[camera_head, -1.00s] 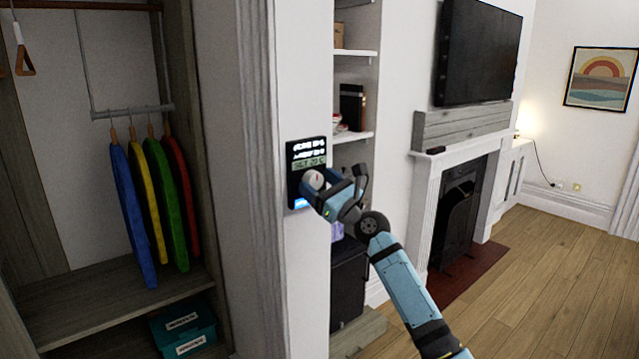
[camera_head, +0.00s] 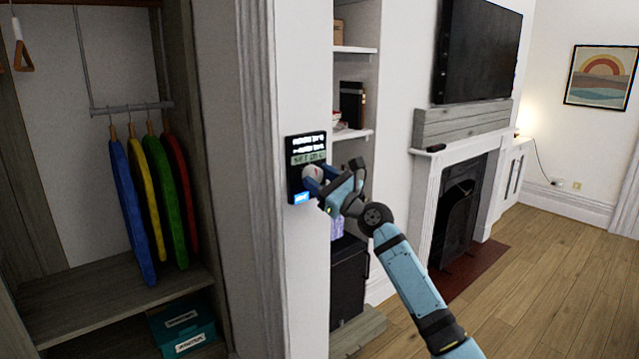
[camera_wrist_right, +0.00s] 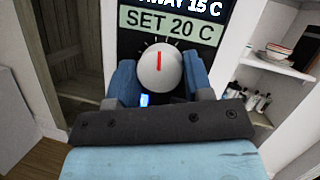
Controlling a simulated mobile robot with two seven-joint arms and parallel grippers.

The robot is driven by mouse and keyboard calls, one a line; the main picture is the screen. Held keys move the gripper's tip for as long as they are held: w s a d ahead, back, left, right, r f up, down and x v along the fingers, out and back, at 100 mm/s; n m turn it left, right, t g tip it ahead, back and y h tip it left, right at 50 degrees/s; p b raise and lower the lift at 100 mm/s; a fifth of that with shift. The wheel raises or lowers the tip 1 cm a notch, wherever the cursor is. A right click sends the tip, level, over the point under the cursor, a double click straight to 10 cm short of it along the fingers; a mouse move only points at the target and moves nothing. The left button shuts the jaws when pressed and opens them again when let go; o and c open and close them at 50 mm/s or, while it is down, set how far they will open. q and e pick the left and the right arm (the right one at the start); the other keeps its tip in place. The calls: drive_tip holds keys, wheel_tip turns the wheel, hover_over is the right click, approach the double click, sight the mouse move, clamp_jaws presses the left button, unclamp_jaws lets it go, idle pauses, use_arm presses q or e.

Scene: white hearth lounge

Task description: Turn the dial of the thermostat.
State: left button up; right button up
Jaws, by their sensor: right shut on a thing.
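The thermostat (camera_head: 294,180) is a dark panel on the white wall, with white text lines and a pale green display strip. In the right wrist view its display (camera_wrist_right: 172,27) reads "SET 20 C". Its dial (camera_wrist_right: 160,71) is a round white knob with a red mark pointing straight up. My right gripper (camera_wrist_right: 160,82) has a blue finger on each side of the dial and is shut on it. In the head view the right gripper (camera_head: 316,182) reaches the panel from the right and partly hides the dial. My left gripper is not in view.
An open wardrobe with coloured hangers (camera_head: 150,200) stands left of the panel. A shelf niche (camera_head: 352,133) is close on the right, beyond it a fireplace (camera_head: 458,210) and a TV (camera_head: 477,50). Wooden floor (camera_head: 540,270) at right is clear.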

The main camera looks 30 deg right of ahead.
drive_tip(key=n+g+y, duration=0.1)
drive_tip(key=n, duration=0.1)
drive_tip(key=n+b, duration=0.1)
drive_tip(key=n, duration=0.1)
drive_tip(key=shift+f+n+g+y+b, duration=0.1)
drive_tip(key=shift+n+g+y+b, duration=0.2)
drive_tip(key=shift+n+g+y, duration=0.1)
drive_tip(key=shift+n+g, duration=0.4)
drive_tip(key=shift+n, duration=0.7)
drive_tip(key=shift+n+g+y, duration=0.4)
drive_tip(key=shift+n, duration=0.7)
drive_tip(key=n, duration=0.1)
drive_tip(key=n+g, duration=0.1)
drive_tip(key=shift+r+n+p, duration=0.25)
drive_tip(key=shift+n+p, duration=0.1)
drive_tip(key=shift+n, duration=0.05)
drive_tip(key=n+g+p, duration=0.1)
drive_tip(key=n, duration=0.1)
drive_tip(key=shift+r+n, duration=0.15)
drive_tip(key=shift+n, duration=0.15)
drive_tip(key=n+g+h+p, duration=0.1)
drive_tip(key=n+p, duration=0.2)
drive_tip(key=shift+n+h+p, duration=0.3)
drive_tip(key=shift+n+p, duration=0.05)
drive_tip(key=shift+n, duration=0.05)
drive_tip(key=shift+g, duration=0.3)
